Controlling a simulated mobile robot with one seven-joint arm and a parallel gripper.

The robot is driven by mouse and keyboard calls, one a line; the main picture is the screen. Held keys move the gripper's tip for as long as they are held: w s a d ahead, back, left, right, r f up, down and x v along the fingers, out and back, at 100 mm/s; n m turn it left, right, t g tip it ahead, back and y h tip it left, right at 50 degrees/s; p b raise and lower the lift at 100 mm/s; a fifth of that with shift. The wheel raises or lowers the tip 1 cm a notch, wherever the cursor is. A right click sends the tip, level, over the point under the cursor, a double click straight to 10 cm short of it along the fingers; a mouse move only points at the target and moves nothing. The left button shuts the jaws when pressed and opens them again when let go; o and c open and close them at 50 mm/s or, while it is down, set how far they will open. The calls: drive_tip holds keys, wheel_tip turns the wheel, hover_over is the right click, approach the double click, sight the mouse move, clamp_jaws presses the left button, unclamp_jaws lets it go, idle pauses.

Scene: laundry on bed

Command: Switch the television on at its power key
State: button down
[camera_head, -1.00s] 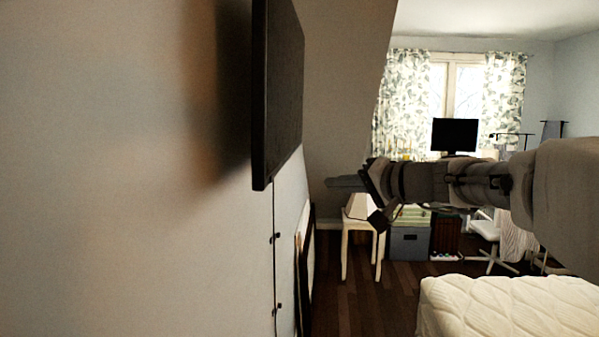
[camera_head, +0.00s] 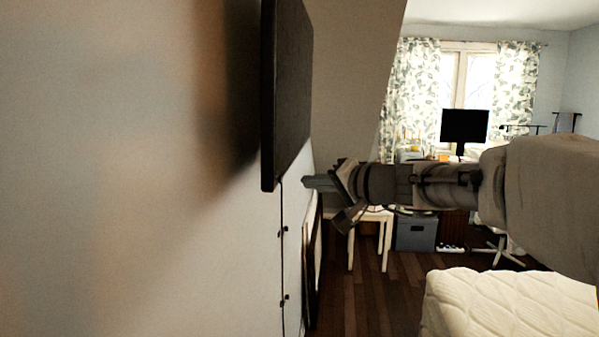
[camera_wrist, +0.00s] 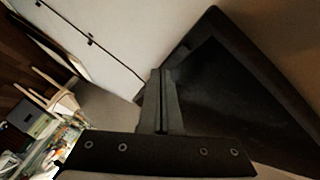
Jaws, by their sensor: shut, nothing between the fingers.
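The television (camera_head: 288,95) is a thin dark panel on the left wall, seen nearly edge-on in the head view. In the wrist view its dark screen and frame (camera_wrist: 235,95) fill the right side. My gripper (camera_head: 306,182) is shut and empty, its fingers pointing left toward the wall just below and beside the television's lower edge. In the wrist view the closed fingertips (camera_wrist: 162,74) lie over the television's edge in the picture; I cannot tell whether they touch it. I cannot make out the power key in either view.
A cable (camera_head: 282,250) runs down the wall below the television. A framed panel (camera_head: 313,260) leans against the wall. A white table (camera_head: 370,217) stands behind my arm. A quilted bed (camera_head: 510,300) is at the lower right. Dark wooden floor lies open between.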

drive_tip(key=shift+a+b, duration=0.3)
drive_tip(key=shift+a, duration=0.9)
drive_tip(key=shift+a, duration=0.15)
idle(1.1)
drive_tip(key=shift+a+b, duration=0.3)
drive_tip(key=shift+b, duration=0.1)
drive_tip(key=shift+a, duration=0.35)
idle(0.5)
drive_tip(key=shift+b, duration=0.35)
drive_tip(key=shift+d+b, duration=0.35)
drive_tip(key=shift+d, duration=0.45)
drive_tip(key=shift+d+f+b, duration=0.1)
drive_tip(key=shift+d+b, duration=0.85)
drive_tip(key=shift+d, duration=1.55)
